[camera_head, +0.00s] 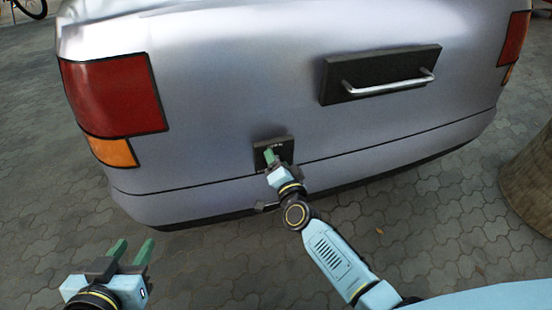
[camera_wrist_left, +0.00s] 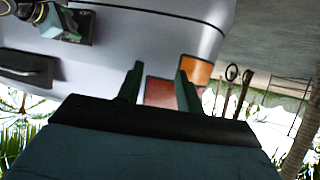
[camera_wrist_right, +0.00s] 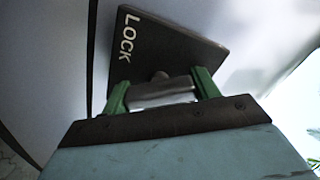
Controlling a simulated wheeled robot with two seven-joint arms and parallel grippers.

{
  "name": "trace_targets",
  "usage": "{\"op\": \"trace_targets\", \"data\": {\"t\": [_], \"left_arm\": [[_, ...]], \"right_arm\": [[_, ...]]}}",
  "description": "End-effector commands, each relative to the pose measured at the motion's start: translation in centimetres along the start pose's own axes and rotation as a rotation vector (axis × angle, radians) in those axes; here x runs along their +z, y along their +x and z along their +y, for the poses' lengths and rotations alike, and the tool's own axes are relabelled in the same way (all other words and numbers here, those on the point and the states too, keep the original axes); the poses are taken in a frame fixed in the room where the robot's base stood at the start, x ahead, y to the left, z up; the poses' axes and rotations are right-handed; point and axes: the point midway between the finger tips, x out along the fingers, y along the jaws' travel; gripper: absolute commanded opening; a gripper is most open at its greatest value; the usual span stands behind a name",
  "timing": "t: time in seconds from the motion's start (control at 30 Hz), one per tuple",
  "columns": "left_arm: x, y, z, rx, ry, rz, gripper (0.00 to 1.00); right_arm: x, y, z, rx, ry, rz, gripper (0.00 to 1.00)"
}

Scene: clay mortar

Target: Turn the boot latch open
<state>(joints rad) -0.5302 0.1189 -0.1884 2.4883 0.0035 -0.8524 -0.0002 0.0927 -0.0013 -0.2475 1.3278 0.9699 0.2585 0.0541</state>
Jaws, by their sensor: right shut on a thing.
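The boot latch is a small dark plate (camera_head: 287,149) low on the silver car's rear. In the right wrist view the latch plate (camera_wrist_right: 170,45) carries the word LOCK, with a grey metal latch handle (camera_wrist_right: 162,92) in front of it. My right gripper (camera_head: 270,156) is at the plate, its green fingers (camera_wrist_right: 160,90) on both ends of the handle, shut on it. My left gripper (camera_head: 132,250) is open and empty, low at the left, apart from the car. The left wrist view also shows its spread green fingers (camera_wrist_left: 160,80).
The car's rear (camera_head: 230,90) fills the upper view, with a red tail light (camera_head: 115,95) at left and a dark panel with a silver bar handle (camera_head: 385,82) at upper right. A round trunk-like object (camera_head: 532,180) stands at the right. Paved ground (camera_head: 440,230) is clear around.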

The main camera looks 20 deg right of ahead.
Motion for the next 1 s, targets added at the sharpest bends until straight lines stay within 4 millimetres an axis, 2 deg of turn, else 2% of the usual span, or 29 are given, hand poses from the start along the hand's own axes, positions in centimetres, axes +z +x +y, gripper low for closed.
{"op": "trace_targets", "data": {"t": [0.03,0.5,1.0], "left_arm": [[-0.8,0.1,0.2,0.005,0.001,0.033,0.36],[-4.0,0.1,0.8,0.022,0.0,0.228,0.36],[-5.7,-0.2,1.1,0.029,-0.001,0.328,0.36]], "right_arm": [[0.1,-0.1,0.1,0.001,0.044,-0.001,0.37],[0.2,-0.1,0.2,0.002,0.435,-0.001,0.37],[0.2,-0.1,0.2,0.002,0.596,-0.002,0.37]]}}
